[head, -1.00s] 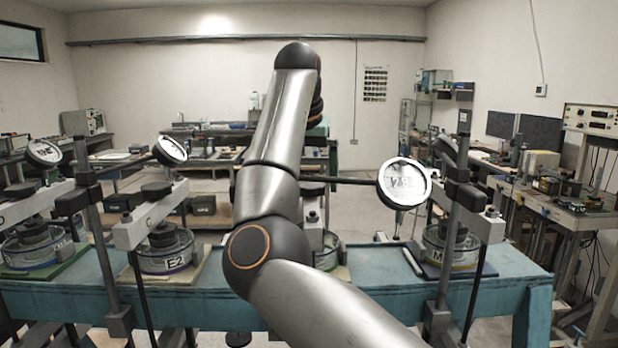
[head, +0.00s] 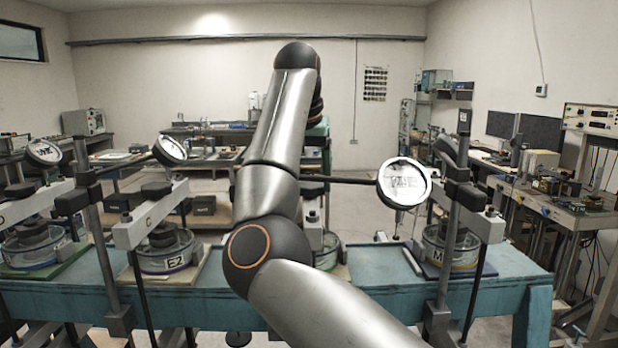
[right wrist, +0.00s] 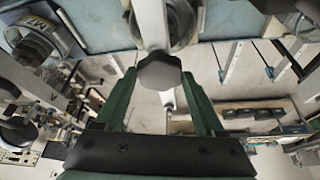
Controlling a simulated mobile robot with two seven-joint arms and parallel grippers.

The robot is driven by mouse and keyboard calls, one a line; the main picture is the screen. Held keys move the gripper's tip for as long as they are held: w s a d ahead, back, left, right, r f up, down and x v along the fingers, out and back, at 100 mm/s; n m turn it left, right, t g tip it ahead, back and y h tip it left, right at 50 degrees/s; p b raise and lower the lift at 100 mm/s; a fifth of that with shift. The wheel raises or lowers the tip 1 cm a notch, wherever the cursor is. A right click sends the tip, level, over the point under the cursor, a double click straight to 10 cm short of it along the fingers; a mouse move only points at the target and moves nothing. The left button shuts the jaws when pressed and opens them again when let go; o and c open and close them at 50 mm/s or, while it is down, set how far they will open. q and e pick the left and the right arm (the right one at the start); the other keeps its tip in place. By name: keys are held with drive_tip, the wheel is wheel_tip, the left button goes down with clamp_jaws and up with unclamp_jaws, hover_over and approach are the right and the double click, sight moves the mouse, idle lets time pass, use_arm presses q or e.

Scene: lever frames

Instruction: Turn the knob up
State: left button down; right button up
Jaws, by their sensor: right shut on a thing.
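The black knob (right wrist: 160,72) shows in the right wrist view, at the end of a pale lever beam (right wrist: 151,22). My right gripper (right wrist: 159,77) has its two green fingers on either side of the knob and is shut on it. In the head view my right arm stands in front of the middle lever frame and hides the knob and the fingers. The round dial gauge (head: 404,183) of that frame shows to the right of the arm; its marks are too blurred to read. My left gripper is not in view.
Other lever frames with dial gauges (head: 170,150) and glass dishes (head: 165,250) stand on the blue bench (head: 375,268), left and right of my arm. An upright post (head: 455,220) stands close on the right. A cluttered side table (head: 560,210) is further right.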

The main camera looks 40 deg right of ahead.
drive_tip(key=shift+n, duration=0.4)
drive_tip(key=n, duration=0.2)
drive_tip(key=n+t+y, duration=0.1)
drive_tip(key=shift+s+d+r+n, duration=0.1)
drive_tip(key=shift+s+d+n, duration=0.05)
drive_tip(key=shift+n, duration=0.25)
drive_tip(key=n+y, duration=0.1)
drive_tip(key=n, duration=0.1)
drive_tip(key=n+t+y, duration=0.1)
drive_tip(key=n, duration=0.2)
drive_tip(key=shift+d+n, duration=0.2)
drive_tip(key=shift+n, duration=0.1)
drive_tip(key=n+y, duration=0.2)
drive_tip(key=n, duration=0.3)
drive_tip(key=shift+d, duration=0.2)
drive_tip(key=shift+d+n+g+y, duration=0.1)
drive_tip(key=shift+n+g+y, duration=0.35)
drive_tip(key=shift+n, duration=0.8)
drive_tip(key=shift+n+g+y, duration=0.25)
drive_tip(key=shift+n+y, duration=0.3)
drive_tip(key=shift+n, duration=0.7)
drive_tip(key=o, duration=1.3)
drive_tip(key=shift+o, duration=0.2)
